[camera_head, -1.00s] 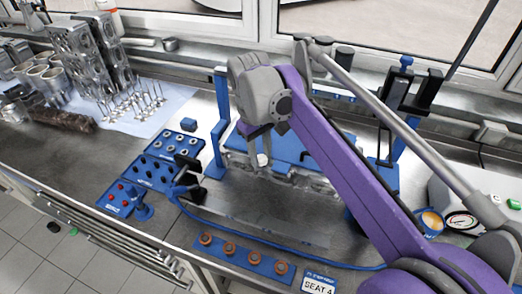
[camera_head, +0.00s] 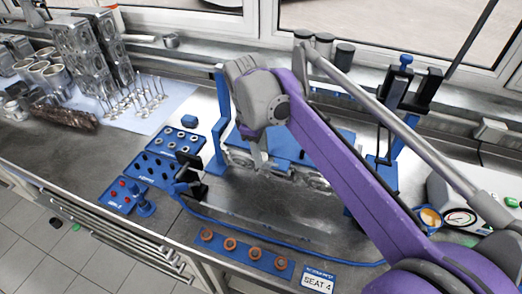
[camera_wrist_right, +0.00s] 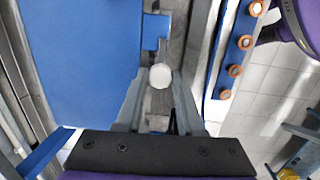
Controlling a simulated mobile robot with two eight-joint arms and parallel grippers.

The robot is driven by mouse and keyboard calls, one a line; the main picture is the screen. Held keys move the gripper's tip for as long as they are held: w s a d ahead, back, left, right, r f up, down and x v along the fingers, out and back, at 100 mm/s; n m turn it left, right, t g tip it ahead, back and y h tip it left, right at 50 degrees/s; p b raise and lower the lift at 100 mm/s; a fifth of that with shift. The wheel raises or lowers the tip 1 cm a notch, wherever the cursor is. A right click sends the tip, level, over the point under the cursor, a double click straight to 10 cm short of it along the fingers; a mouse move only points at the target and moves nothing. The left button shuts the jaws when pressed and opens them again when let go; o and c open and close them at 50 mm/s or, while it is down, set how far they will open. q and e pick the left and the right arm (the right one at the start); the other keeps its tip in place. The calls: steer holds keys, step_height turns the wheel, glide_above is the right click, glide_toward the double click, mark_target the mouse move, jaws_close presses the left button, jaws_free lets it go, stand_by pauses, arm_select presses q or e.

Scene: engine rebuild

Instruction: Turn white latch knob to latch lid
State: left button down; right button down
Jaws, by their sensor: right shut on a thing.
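The white latch knob (camera_wrist_right: 160,76) is round and sits on a grey metal strip beside the blue lid (camera_wrist_right: 80,60) in the right wrist view. A small blue tab (camera_wrist_right: 154,30) juts from the lid's edge near the knob. My right gripper (camera_wrist_right: 160,88) is shut on the knob, with a fingertip at either side. In the head view my right gripper (camera_head: 262,158) points down at the near edge of the blue lid (camera_head: 285,146), and the knob is hidden there. My purple arm covers part of the lid. My left gripper is not in view.
Blue trays (camera_head: 155,170) of small parts lie left of the lid's fixture. A blue strip with orange-brown rings (camera_head: 242,252) and a SEAT 4 sign (camera_head: 318,280) are at the front. Blue posts (camera_head: 222,125) flank the fixture. A gauge (camera_head: 460,222) stands at right.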

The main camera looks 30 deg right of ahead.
stand_by(0.3)
steer(key=c, duration=0.5)
jaws_free()
steer(key=r, duration=0.3)
steer(key=a+r, duration=0.1)
steer(key=r, duration=0.3)
steer(key=r+p, duration=0.1)
steer(key=r, duration=0.2)
steer(key=shift+a+r, duration=0.25)
steer(key=shift+r, duration=0.1)
